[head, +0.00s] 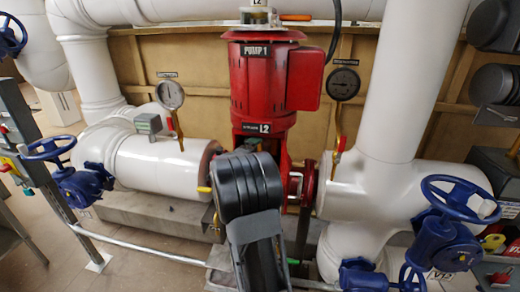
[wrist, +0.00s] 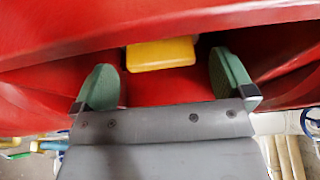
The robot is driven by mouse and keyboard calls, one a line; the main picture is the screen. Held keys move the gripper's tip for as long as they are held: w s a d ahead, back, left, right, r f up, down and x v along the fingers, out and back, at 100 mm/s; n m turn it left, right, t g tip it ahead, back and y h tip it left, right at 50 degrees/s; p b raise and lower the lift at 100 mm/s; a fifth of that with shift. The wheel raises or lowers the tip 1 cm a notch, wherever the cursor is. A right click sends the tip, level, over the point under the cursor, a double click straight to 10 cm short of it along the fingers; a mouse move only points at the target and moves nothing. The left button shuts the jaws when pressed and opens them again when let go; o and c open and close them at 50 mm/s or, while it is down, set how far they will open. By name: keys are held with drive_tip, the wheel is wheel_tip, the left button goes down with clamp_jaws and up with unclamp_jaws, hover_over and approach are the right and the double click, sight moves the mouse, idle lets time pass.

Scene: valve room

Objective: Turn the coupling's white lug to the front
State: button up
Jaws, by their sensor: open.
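The red pump (head: 262,85) stands in the middle of the head view, with an opening in its lower housing under the "L2" label. My black arm link covers most of that opening, so the coupling is hidden there. In the wrist view, a yellow block (wrist: 161,54) lies between my two green fingers, against a red surface (wrist: 165,90) in a dark recess. I cannot tell whether that surface is the coupling. No white lug shows in either view. My gripper (wrist: 163,76) is open, with a finger on each side of the yellow block and gaps to both.
White pipes flank the pump, left (head: 160,165) and right (head: 372,190). Blue handwheels stand at left (head: 50,148) and right (head: 460,197). A pale rail (head: 140,250) crosses low in front. Red housing edges (wrist: 60,50) are close around my fingers.

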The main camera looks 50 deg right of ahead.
sight(260, 150)
drive_tip(key=shift+w+d, duration=0.15)
drive_tip(key=shift+d, duration=0.65)
drive_tip(key=shift+w+d, duration=0.1)
drive_tip(key=shift+d, duration=0.65)
